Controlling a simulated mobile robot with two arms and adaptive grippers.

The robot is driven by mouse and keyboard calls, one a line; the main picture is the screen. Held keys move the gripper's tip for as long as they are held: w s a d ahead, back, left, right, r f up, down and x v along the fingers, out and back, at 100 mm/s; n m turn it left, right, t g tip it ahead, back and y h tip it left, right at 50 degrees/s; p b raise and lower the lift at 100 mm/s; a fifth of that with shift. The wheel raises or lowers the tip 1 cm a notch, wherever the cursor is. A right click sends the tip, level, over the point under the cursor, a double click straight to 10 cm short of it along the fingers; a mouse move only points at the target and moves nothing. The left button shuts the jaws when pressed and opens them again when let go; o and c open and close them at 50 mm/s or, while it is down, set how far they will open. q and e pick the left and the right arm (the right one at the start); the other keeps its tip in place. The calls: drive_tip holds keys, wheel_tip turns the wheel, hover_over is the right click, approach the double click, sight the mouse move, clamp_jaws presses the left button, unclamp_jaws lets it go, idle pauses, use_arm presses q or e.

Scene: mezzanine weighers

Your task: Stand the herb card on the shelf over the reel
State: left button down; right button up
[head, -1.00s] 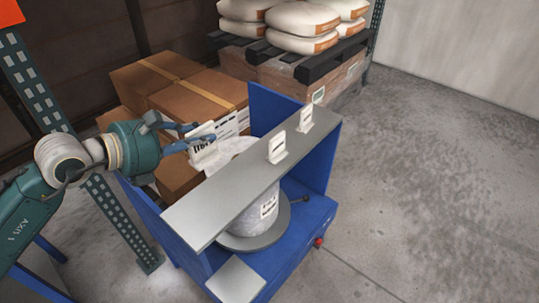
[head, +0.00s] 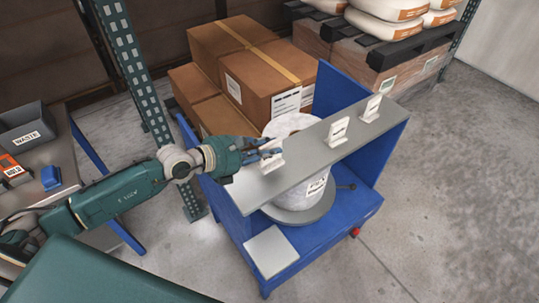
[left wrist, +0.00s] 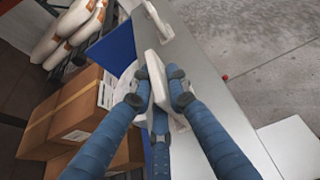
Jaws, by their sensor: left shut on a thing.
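My left gripper (head: 268,153) is shut on a small white card with a foot (head: 273,160), its label too small to read. The card is upright at the left part of the grey shelf (head: 305,150); I cannot tell whether its foot touches the shelf. In the left wrist view the fingers (left wrist: 157,95) grip the card (left wrist: 156,68) from both sides, at the edge of the shelf (left wrist: 195,60). The white reel (head: 290,124) stands under the shelf on a round grey plate, partly hidden by it. My right gripper is not in view.
Two similar white cards, one mid-shelf (head: 338,131) and one farther right (head: 372,108), stand on the shelf. Blue side panels (head: 350,95) flank it. Cartons (head: 240,60) are stacked behind. A bench with a waste bin (head: 28,128) is at the left.

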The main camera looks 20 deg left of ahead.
sight(269, 158)
use_arm(q)
wheel_tip(269, 158, down, 3)
drive_tip(key=shift+r+b, duration=0.1)
drive_tip(key=shift+b, duration=0.2)
drive_tip(key=shift+f, duration=0.45)
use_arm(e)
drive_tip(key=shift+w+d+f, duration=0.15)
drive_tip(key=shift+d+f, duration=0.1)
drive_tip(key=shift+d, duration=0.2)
use_arm(q)
drive_tip(key=shift+f, duration=0.1)
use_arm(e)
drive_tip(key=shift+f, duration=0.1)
use_arm(q)
drive_tip(key=shift+f, duration=0.15)
drive_tip(key=c, duration=1.7)
unclamp_jaws()
